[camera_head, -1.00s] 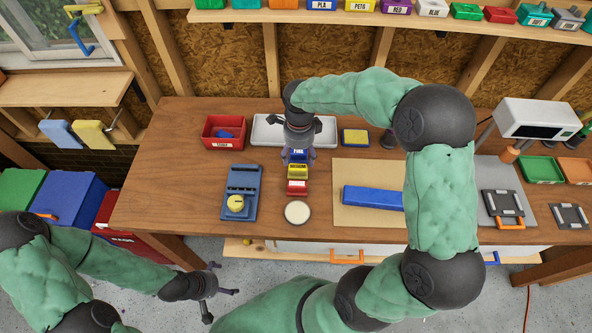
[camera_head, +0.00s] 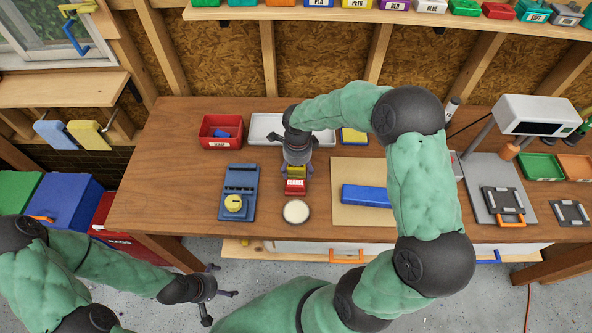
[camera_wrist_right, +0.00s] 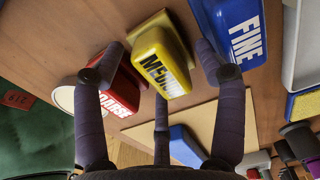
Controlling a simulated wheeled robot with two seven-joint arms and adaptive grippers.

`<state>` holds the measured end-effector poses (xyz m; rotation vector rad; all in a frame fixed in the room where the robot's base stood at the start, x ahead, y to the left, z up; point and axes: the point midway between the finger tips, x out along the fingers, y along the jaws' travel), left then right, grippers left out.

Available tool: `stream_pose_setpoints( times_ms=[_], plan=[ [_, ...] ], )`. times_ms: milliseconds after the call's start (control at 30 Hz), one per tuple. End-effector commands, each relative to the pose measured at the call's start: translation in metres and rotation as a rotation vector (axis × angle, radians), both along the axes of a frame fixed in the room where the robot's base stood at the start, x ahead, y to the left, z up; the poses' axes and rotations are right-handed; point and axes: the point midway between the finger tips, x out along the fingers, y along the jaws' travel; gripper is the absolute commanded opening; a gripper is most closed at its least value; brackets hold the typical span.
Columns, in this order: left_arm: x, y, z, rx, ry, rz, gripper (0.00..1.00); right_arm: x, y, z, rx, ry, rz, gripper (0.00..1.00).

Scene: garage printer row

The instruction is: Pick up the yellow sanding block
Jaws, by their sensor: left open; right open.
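The yellow sanding block (camera_head: 297,172), marked MEDIUM, lies on the wooden bench between a red block (camera_head: 295,188) and a blue block hidden under my right gripper in the head view. In the right wrist view, the yellow block (camera_wrist_right: 158,55) lies between the spread fingers, with the red COARSE block (camera_wrist_right: 118,88) to the left and the blue FINE block (camera_wrist_right: 236,30) to the right. My right gripper (camera_head: 296,167) is open above the yellow block; contact is not visible. My left gripper (camera_head: 214,288) is open and empty, low in front of the bench.
A round pale disc (camera_head: 296,212) lies in front of the red block. A blue-grey tool (camera_head: 240,183) with a yellow knob is left. A long blue bar (camera_head: 366,196) on a tan board (camera_head: 342,216) is right. A white tray (camera_head: 262,127) and red bin (camera_head: 208,140) stand behind.

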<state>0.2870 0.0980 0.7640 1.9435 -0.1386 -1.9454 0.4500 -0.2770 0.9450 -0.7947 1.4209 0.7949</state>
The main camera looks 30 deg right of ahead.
Motion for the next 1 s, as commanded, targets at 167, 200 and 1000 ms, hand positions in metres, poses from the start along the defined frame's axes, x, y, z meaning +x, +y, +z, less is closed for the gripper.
stream_pose_setpoints(
  times_ms=[167, 200, 1000],
  plan=[
    [0.000, 0.000, 0.000, 0.000, 0.000, 0.000, 1.00, 0.000, 0.000, 0.000, 0.000, 0.000, 0.000, 0.37],
    [0.000, 0.000, 0.000, 0.000, 0.000, 0.000, 1.00, 0.000, 0.000, 0.001, 0.000, 0.000, 0.000, 0.26],
    [0.000, 0.000, 0.006, 0.000, 0.000, 0.000, 1.00, 0.001, 0.000, 0.033, 0.000, -0.004, 0.001, 0.08]
  ],
)
